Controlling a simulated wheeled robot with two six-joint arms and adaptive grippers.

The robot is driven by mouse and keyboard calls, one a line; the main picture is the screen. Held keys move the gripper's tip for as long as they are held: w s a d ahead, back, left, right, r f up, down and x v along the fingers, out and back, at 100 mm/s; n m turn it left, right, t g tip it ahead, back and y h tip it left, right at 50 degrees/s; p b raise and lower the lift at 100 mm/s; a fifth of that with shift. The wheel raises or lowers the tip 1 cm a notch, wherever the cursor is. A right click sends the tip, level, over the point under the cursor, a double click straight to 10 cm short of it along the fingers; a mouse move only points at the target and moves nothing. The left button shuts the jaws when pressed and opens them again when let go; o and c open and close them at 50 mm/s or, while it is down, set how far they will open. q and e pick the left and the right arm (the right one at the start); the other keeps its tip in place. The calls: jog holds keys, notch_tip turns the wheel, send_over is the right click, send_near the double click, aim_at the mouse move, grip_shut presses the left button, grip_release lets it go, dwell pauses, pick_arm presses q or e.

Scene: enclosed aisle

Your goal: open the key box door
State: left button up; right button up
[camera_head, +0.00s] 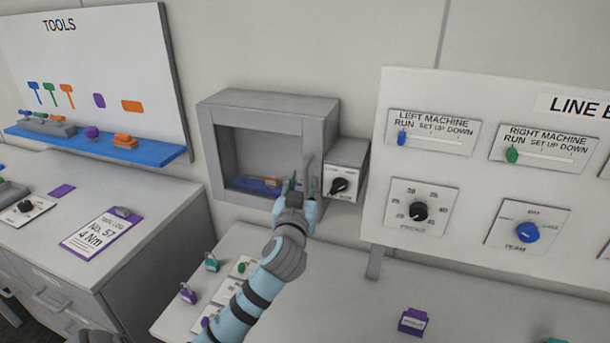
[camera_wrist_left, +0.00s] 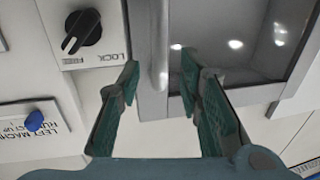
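The key box (camera_head: 212,140) is a grey wall box with a framed, glazed door (camera_head: 228,155) that looks shut. A blue item and an orange item show dimly behind the glass. The door's upright grey bar handle (camera_wrist_left: 158,45) is on the door's right side in the head view. My right gripper is not in view.
A black knob (camera_head: 338,186) on a lock switch box sits close right of the key box. The line board (camera_head: 470,190) is farther right. A bench (camera_head: 330,290) with small coloured items lies below. A tools board (camera_head: 100,60) and blue shelf (camera_head: 60,138) are left.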

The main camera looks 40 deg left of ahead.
aim_at(305, 178)
pick_arm(q)
jog(key=x, duration=0.4)
jog(key=shift+s, duration=0.1)
grip_shut()
